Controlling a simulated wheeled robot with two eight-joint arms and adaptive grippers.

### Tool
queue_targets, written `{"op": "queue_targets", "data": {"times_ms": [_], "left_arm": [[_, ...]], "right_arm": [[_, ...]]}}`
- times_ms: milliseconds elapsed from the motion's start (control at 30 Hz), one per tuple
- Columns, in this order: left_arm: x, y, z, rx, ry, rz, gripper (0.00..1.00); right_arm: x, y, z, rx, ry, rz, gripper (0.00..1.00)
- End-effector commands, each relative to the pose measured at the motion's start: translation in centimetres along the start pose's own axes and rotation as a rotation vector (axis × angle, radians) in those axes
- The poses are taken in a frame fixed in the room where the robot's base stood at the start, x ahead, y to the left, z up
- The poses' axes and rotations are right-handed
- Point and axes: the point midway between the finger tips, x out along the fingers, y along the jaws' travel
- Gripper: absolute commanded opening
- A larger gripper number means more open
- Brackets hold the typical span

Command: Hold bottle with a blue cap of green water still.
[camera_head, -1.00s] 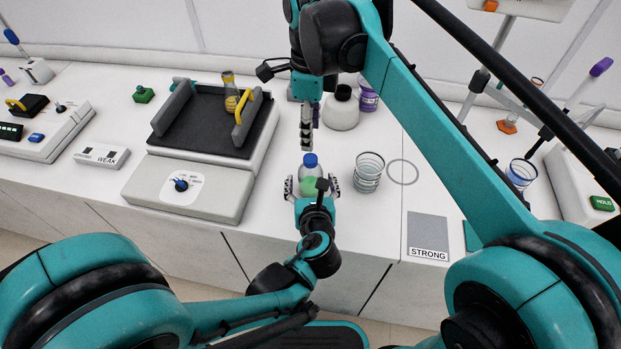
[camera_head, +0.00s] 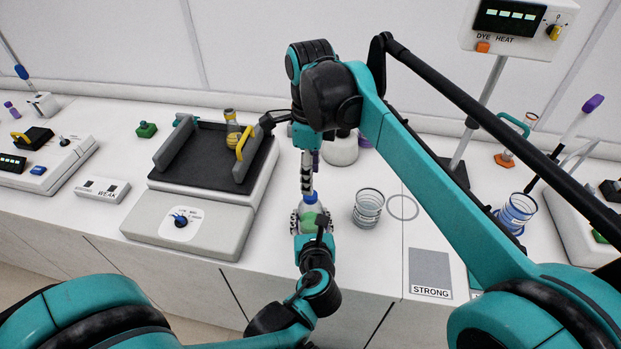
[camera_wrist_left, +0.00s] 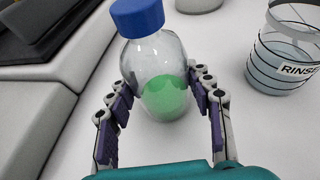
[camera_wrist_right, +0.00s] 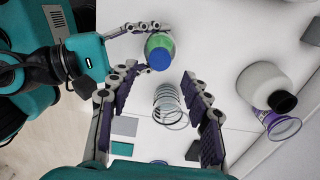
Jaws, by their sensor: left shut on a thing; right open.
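The bottle (camera_head: 309,216) of green water stands upright on the bench near its front edge. Its blue cap (camera_head: 310,197) also shows in the left wrist view (camera_wrist_left: 137,16). My left gripper (camera_head: 311,222) is shut on the bottle from the front, one finger on each side of its rounded body. The clear glass and green liquid (camera_wrist_left: 165,97) show between the fingers. My right gripper (camera_head: 307,184) is above the cap, pointing down; the right wrist view shows its fingers (camera_wrist_right: 160,88) spread and empty, with the bottle (camera_wrist_right: 158,46) beyond them.
A ringed beaker (camera_head: 368,207) labelled RINSE stands close to the right of the bottle. A shaker with a dark tray (camera_head: 215,160) is on the left. A pale rounded bottle (camera_head: 340,150) stands behind. A grey STRONG pad (camera_head: 430,268) lies at the right.

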Motion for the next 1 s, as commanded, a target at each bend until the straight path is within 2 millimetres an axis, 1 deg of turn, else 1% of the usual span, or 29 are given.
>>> {"op": "queue_targets", "data": {"times_ms": [33, 100, 300, 433, 700, 733, 767, 800, 867, 900, 1000], "left_arm": [[0.0, 0.0, 0.0, 0.000, 0.000, 0.000, 0.00], [0.0, 0.0, 0.0, 0.000, 0.000, 0.000, 0.00], [0.0, 0.0, 0.0, 0.000, 0.000, 0.000, 0.00], [0.0, 0.0, 0.0, 0.000, 0.000, 0.000, 0.00], [0.0, 0.0, 0.0, 0.000, 0.000, 0.000, 0.00], [0.0, 0.0, 0.0, 0.000, 0.000, 0.000, 0.00], [0.0, 0.0, 0.0, 0.000, 0.000, 0.000, 0.00], [0.0, 0.0, 0.0, 0.000, 0.000, 0.000, 0.00], [0.0, 0.0, 0.0, 0.000, 0.000, 0.000, 0.00], [0.0, 0.0, 0.0, 0.000, 0.000, 0.000, 0.00], [0.0, 0.0, 0.0, 0.000, 0.000, 0.000, 0.00]], "right_arm": [[0.9, 0.0, 0.0, 0.000, 0.000, 0.000, 0.48], [2.1, 0.0, 0.0, 0.000, 0.000, 0.000, 0.48], [4.7, 0.0, 0.0, 0.000, 0.000, 0.000, 0.48], [5.5, 0.0, 0.0, 0.000, 0.000, 0.000, 0.48], [5.7, 0.0, 0.0, 0.000, 0.000, 0.000, 0.48], [5.7, 0.0, 0.0, 0.000, 0.000, 0.000, 0.46], [5.7, 0.0, 0.0, 0.000, 0.000, 0.000, 0.38], [5.7, 0.0, 0.0, 0.000, 0.000, 0.000, 0.27], [5.7, 0.0, 0.0, 0.000, 0.000, 0.000, 0.12], [5.7, 0.0, 0.0, 0.000, 0.000, 0.000, 0.01], [5.7, 0.0, 0.0, 0.000, 0.000, 0.000, 0.00]]}}
